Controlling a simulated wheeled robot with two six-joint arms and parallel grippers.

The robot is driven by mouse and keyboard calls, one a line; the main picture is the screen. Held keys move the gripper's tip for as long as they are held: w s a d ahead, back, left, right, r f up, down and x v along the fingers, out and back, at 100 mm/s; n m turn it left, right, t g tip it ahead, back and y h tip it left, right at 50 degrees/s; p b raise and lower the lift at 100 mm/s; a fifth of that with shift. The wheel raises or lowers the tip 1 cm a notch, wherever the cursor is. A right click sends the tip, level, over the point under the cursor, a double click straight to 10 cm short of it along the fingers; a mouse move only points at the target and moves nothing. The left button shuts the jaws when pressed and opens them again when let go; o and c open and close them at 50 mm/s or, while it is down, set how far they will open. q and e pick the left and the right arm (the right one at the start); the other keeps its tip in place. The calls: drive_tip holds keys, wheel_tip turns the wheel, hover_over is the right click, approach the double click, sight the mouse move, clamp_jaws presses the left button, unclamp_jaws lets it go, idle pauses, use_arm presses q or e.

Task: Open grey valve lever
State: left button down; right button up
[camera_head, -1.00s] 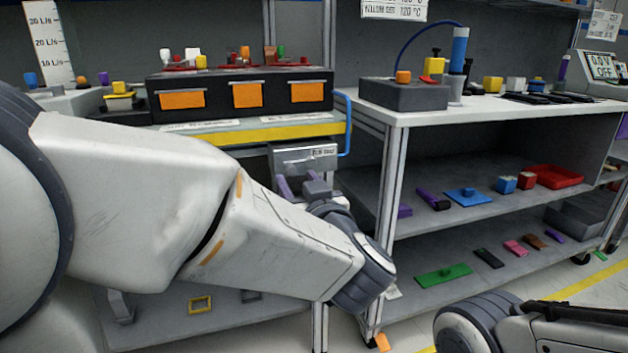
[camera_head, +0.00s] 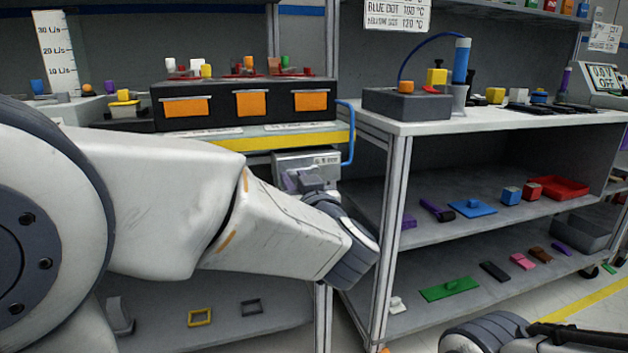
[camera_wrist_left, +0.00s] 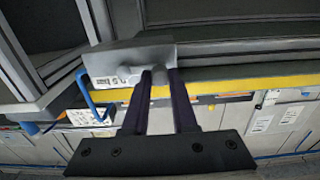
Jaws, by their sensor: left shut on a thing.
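A grey valve box (camera_head: 306,158) with a white label is mounted under the yellow-edged bench, with a blue tube beside it. In the left wrist view the box (camera_wrist_left: 125,58) lies straight ahead, and a short grey lever (camera_wrist_left: 159,88) sticks out from it between my fingers. My left gripper (camera_wrist_left: 161,78) is shut on this lever. In the head view my left gripper (camera_head: 303,183) is at the box's underside front, and my wrist hides most of the fingers and the lever. My right gripper is out of frame; only part of that arm shows at lower right.
The blue tube (camera_head: 348,135) curves close to the right of the box. A metal table post (camera_head: 396,225) stands just right of my left wrist. The bench with orange-fronted drawers (camera_head: 250,103) is above. A lower shelf holds a yellow frame (camera_head: 200,317).

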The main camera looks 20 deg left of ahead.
use_arm(q)
drive_tip(key=shift+f, duration=0.1)
drive_tip(key=w+d+f+n+b, duration=0.1)
drive_tip(key=d+f+n+b, duration=0.1)
drive_tip(key=n+b, duration=0.4)
drive_tip(key=w+d+f+n+b, duration=0.1)
drive_tip(key=n+b, duration=0.4)
drive_tip(key=n, duration=0.6)
drive_tip(key=shift+w+d+f+n+b, duration=0.4)
drive_tip(key=shift+d+f, duration=0.1)
drive_tip(key=shift+f, duration=0.6)
drive_tip(key=c, duration=0.7)
unclamp_jaws()
drive_tip(key=shift+d, duration=0.1)
drive_tip(key=shift+s+r, duration=0.1)
